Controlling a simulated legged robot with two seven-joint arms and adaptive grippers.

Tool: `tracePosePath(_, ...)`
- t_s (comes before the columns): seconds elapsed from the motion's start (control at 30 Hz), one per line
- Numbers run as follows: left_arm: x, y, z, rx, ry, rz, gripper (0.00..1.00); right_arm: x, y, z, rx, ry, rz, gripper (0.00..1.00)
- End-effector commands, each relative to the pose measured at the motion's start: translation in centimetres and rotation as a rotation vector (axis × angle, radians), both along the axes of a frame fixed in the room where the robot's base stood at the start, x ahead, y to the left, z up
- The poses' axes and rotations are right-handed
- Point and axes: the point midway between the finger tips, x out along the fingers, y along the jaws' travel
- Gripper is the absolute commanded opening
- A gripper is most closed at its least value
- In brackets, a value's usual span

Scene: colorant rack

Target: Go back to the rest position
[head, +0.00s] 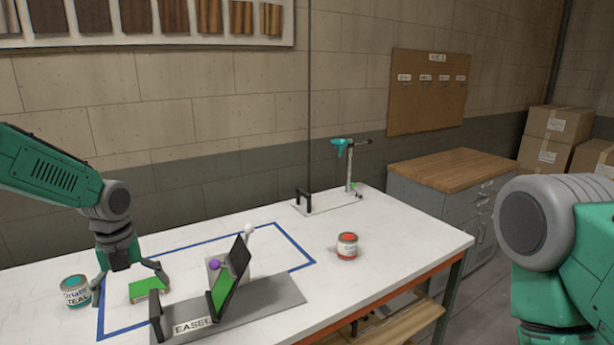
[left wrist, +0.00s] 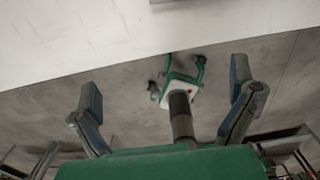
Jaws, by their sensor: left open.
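My left gripper (head: 130,282) is open in the head view, pointing down over the left part of the white table (head: 400,222). A green block (head: 148,289) lies on the table beside its right finger; the height between them is hard to tell. A teal-labelled can (head: 75,291) stands to the left of its left finger. In the left wrist view the two fingers of my left gripper (left wrist: 168,95) are spread apart with nothing held between them. Only part of my right arm shows at the right edge of the head view; its gripper is out of view.
A grey easel stand (head: 262,305) holds a tilted dark panel with a green face. A red-labelled can (head: 347,246) stands right of the blue tape outline (head: 298,246). A tool stand (head: 349,170) is at the back. A wood-topped cabinet (head: 450,166) stands beyond the table.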

Motion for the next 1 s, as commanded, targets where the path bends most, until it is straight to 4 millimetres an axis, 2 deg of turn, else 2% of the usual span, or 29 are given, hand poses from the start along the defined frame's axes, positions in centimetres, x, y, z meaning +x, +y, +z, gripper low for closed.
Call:
tracePosePath(0.03, 0.0, -0.3, 0.1, 0.002, 0.0, -0.002, 1.0, 0.0, 0.0, 0.0, 0.0, 0.0, 0.0, 0.43)
tracePosePath(0.37, -2.2, -3.6, -6.4, -0.033, 0.012, 0.202, 1.0, 0.0, 0.0, -2.0, 0.0, 0.0, 0.0, 0.43)
tracePosePath(0.57, -5.1, -5.8, -11.9, -0.067, 0.025, 0.41, 1.0, 0.0, 0.0, -3.7, 0.0, 0.0, 0.0, 0.43)
tracePosePath(0.63, -6.6, -6.7, -14.5, -0.08, 0.036, 0.51, 1.0, 0.0, 0.0, -4.5, 0.0, 0.0, 0.0, 0.43)
tracePosePath(0.77, -10.5, -8.8, -20.6, -0.103, 0.068, 0.773, 1.0, -0.1, 0.0, -6.6, 0.0, 0.001, 0.0, 0.43)
tracePosePath(0.9, -17.3, -10.7, -28.4, -0.108, 0.109, 1.195, 1.0, -0.1, 0.0, -9.8, 0.0, 0.001, 0.0, 0.43)
tracePosePath(1.0, -22.5, -11.2, -32.7, -0.095, 0.122, 1.516, 1.0, -0.1, 0.0, -11.9, 0.0, 0.001, 0.0, 0.43)
